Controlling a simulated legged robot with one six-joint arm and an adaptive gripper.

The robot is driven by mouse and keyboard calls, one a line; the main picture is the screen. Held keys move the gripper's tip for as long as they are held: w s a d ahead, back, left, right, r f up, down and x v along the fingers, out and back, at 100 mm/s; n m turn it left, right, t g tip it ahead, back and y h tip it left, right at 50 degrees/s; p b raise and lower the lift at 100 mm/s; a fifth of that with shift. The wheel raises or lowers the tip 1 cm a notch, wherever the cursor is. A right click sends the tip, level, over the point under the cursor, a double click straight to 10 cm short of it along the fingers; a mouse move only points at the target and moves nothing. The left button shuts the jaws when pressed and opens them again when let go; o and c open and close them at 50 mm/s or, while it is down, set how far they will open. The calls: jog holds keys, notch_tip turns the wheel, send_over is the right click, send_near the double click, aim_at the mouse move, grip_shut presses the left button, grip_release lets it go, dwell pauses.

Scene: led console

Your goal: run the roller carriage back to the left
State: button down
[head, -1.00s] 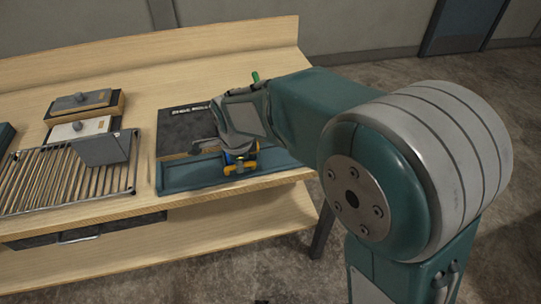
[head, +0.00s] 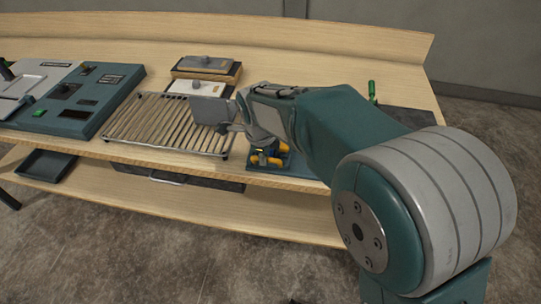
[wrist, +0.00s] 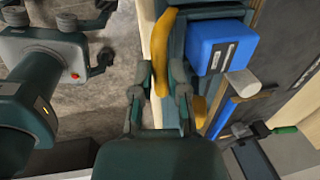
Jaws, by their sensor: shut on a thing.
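The roller carriage, a small blue block with yellow grips, sits at the left part of a teal tray (head: 300,172) in the head view. In the wrist view its blue body (wrist: 222,47) is right of my gripper (wrist: 163,78), and a long yellow grip (wrist: 168,45) lies between the fingers. My gripper is shut on this yellow grip. In the head view my gripper (head: 262,143) is over the carriage (head: 268,158) and hides part of it. My arm covers the right part of the tray.
A teal console (head: 80,100) is farther left. A dark panel (head: 405,115) and green handle (head: 371,90) are behind my arm.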

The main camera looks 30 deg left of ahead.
jog(key=shift+a, duration=0.15)
jog(key=c, duration=0.7)
grip_release()
jog(key=shift+a, duration=0.1)
jog(key=shift+o, duration=0.2)
jog(key=shift+a, duration=0.2)
jog(key=shift+d, duration=0.1)
jog(key=shift+d+r, duration=0.1)
jog(key=shift+r, duration=0.2)
notch_tip(320, 180, up, 11)
jog(key=s, duration=0.2)
jog(key=shift+d, duration=0.2)
